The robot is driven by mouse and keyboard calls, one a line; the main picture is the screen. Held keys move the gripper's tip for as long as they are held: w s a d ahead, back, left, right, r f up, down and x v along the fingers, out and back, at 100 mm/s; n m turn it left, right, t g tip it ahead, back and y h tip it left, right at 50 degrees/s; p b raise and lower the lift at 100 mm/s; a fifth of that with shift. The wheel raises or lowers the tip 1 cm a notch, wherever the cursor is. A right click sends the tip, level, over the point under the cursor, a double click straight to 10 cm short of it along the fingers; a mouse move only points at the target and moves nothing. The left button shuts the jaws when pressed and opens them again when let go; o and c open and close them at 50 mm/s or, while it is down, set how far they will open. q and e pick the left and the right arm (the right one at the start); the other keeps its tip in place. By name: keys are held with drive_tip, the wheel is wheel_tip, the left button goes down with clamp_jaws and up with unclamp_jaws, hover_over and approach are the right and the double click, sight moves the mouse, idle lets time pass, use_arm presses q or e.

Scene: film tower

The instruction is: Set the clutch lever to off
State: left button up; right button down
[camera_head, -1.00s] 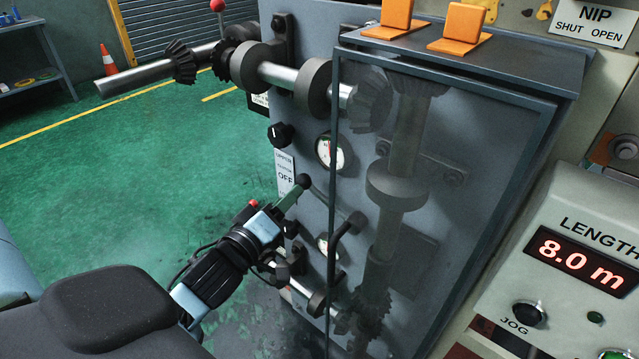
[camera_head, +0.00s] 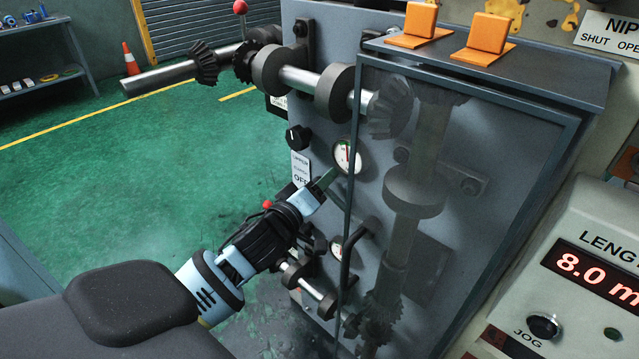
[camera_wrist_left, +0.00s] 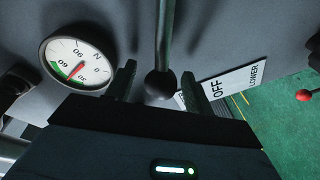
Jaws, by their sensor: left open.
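The clutch lever has a thin rod (camera_wrist_left: 165,35) ending in a dark ball knob (camera_wrist_left: 159,86), seen in the left wrist view. My left gripper (camera_wrist_left: 157,80) is open, with one finger on each side of the knob; I cannot tell if either finger touches it. In the head view my left gripper (camera_head: 327,181) is at the machine's front panel, and its fingers hide the knob. A white label plate (camera_head: 301,169) reading UPPER and OFF is beside the fingers. The plate also shows in the left wrist view (camera_wrist_left: 236,80), with OFF and LOWER. My right gripper is not in view.
A round gauge (camera_head: 347,157) and a black rotary knob (camera_head: 298,137) are close by. A framed clear guard (camera_head: 560,130) covers shafts and gears to the right, with a black handle (camera_head: 346,262) on it. Green floor (camera_head: 150,170) is clear at left.

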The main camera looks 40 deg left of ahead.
use_arm(q)
drive_tip(key=shift+c, duration=0.2)
clamp_jaws()
drive_tip(key=shift+f, duration=0.1)
drive_tip(key=shift+a+f+n+p, duration=0.4)
drive_tip(key=shift+f+n, duration=0.3)
drive_tip(key=shift+n, duration=0.1)
drive_tip(key=shift+a+f+n+g+p, duration=0.15)
drive_tip(key=shift+f+n+p, duration=0.15)
drive_tip(key=shift+f+n, duration=0.45)
drive_tip(key=shift+a+f+n+g+p, duration=0.25)
drive_tip(key=shift+f+n, duration=0.35)
drive_tip(key=shift+f, duration=0.3)
drive_tip(key=shift+a+f+n+g+p, duration=0.1)
drive_tip(key=shift+f+n+p, duration=0.25)
drive_tip(key=shift+f+n, duration=0.4)
drive_tip(key=shift+f, duration=0.1)
